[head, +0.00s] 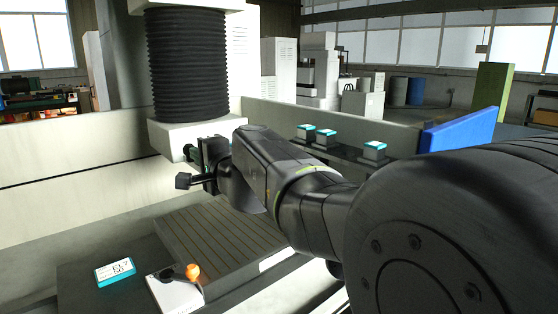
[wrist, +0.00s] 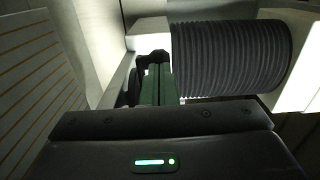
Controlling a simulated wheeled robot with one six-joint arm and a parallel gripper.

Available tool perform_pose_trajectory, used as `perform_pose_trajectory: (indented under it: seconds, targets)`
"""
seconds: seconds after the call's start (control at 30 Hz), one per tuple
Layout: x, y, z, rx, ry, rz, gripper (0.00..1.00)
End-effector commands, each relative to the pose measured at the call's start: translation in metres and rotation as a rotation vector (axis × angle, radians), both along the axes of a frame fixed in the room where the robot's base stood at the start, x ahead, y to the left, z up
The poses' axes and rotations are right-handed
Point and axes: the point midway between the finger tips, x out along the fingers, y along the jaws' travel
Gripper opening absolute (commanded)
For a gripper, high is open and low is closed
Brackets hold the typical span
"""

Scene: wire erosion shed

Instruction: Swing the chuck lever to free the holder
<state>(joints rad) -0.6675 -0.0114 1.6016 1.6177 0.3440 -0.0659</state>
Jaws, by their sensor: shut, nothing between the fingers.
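In the head view my gripper (head: 207,168) is beside the lower end of the white machine head (head: 185,138), under the black bellows. A short dark lever with a blocky black knob (head: 183,181) sticks out to the left by the gripper. I cannot tell whether they touch. A green part (head: 188,152) shows just above the knob, partly hidden by the gripper. The holder cannot be made out clearly. In the wrist view the gripper's body fills the bottom, and its narrow front end (wrist: 153,60) is shut and empty, close to the machine head.
A grooved plate (head: 220,235) lies below. Several teal-topped pieces (head: 374,150) stand on a rail to the right, near a blue panel (head: 458,130).

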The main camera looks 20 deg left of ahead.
Motion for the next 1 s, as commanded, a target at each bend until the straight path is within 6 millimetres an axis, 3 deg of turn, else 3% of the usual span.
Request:
perform_pose_trajectory:
  seconds: [0.37,1.0]
  targets:
    - [-0.001,0.012,-0.001,0.001,0.001,0.002,0.0]
    - [-0.002,0.015,0.001,0.002,0.001,0.006,0.0]
